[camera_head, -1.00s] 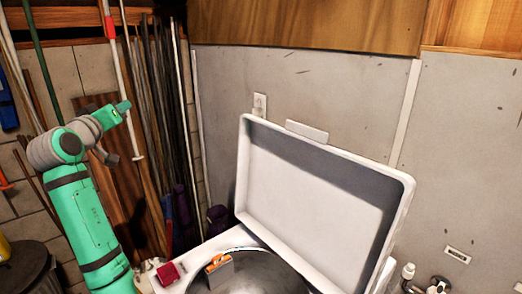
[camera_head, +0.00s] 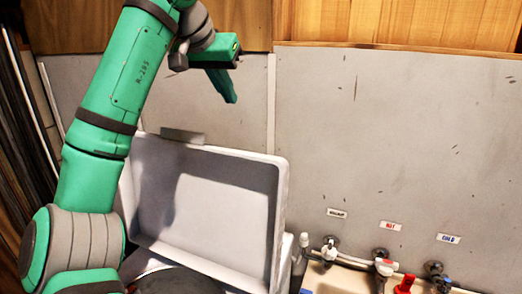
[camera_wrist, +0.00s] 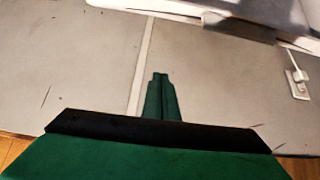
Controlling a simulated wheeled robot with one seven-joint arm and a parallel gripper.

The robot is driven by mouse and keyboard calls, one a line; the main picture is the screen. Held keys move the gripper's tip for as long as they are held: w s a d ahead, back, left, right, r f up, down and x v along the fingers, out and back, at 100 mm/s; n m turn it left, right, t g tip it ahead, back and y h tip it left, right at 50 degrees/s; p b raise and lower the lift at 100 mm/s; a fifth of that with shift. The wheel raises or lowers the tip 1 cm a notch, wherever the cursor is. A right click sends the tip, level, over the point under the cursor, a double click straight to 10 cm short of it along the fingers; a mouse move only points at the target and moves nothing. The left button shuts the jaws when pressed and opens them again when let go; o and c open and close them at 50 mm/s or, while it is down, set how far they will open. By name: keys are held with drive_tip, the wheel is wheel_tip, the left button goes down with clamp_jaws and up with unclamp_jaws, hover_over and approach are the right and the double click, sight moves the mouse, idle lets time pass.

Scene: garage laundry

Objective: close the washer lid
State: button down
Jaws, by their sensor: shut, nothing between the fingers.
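The washer lid (camera_head: 225,215) stands open and upright in the head view, its pale inner face toward me and its raised tab at the top edge. The dark round drum opening (camera_head: 178,281) shows below it, partly hidden by my arm. My gripper (camera_head: 231,98) is above the lid's top edge, in front of the grey wall, pointing down and apart from the lid. Its fingers are shut and empty. In the wrist view the shut fingers (camera_wrist: 162,98) point toward the lid's edge (camera_wrist: 205,12) at the top.
Taps (camera_head: 384,262) and a sink (camera_head: 340,278) stand right of the washer, with a bottle (camera_head: 299,262) between. The grey wall (camera_head: 390,130) is close behind the lid. Long poles (camera_head: 30,130) lean at the left. A wall outlet (camera_wrist: 297,84) shows in the wrist view.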

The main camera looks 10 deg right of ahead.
drive_tip(key=s+d+f+g+y, duration=0.2)
drive_tip(key=s+d+f, duration=0.1)
drive_tip(key=d+f, duration=0.3)
drive_tip(key=d+x, duration=0.1)
drive_tip(key=x, duration=0.8)
drive_tip(key=shift+s+a, duration=0.55)
drive_tip(key=shift+s, duration=0.3)
drive_tip(key=shift+s+a, duration=0.5)
drive_tip(key=shift+s, duration=0.3)
drive_tip(key=shift+d, duration=0.1)
